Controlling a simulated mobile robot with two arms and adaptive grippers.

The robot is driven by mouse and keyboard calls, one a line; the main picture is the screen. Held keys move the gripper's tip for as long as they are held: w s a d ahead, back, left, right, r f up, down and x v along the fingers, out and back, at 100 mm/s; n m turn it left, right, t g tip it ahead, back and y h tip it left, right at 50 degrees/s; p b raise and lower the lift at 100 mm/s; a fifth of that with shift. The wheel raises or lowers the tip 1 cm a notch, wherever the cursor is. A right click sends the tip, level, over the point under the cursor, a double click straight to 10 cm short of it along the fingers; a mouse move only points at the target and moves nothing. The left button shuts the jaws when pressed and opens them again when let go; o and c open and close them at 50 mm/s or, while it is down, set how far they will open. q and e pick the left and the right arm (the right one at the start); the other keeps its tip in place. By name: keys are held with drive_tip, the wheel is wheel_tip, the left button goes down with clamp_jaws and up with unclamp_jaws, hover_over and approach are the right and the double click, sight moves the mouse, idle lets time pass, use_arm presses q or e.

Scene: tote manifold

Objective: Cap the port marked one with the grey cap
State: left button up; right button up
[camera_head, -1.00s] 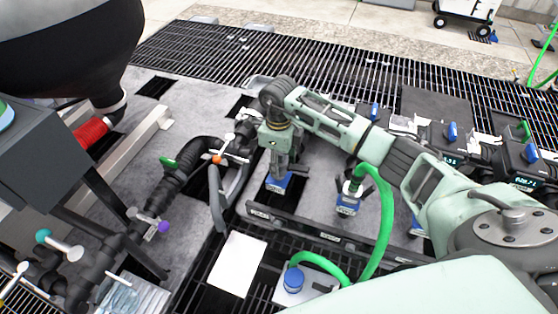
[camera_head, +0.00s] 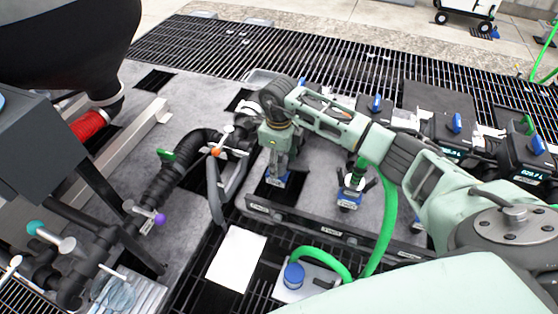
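My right arm reaches in from the right, and its gripper (camera_head: 278,168) points down over the leftmost blue-based port (camera_head: 276,180) on the grey mat. The fingers are dark and small here, so I cannot tell whether they are open or shut, or whether a grey cap is between them. No grey cap shows clearly. A second blue port (camera_head: 349,198) to the right has a green hose on it. A port further right is mostly hidden by my arm. The port labels are too small to read. My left gripper is not in view.
A dark labelled rail (camera_head: 320,228) runs in front of the ports. A white sheet (camera_head: 236,258) and a blue-capped container (camera_head: 293,275) with a green hose lie nearer. Black pipework with valves (camera_head: 165,185) stands left. Black boxes with blue handles (camera_head: 456,135) stand behind right.

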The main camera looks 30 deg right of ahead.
drive_tip(key=shift+o, duration=0.5)
drive_tip(key=shift+r, duration=0.2)
wheel_tip(320, 180, up, 12)
drive_tip(key=shift+f, duration=0.2)
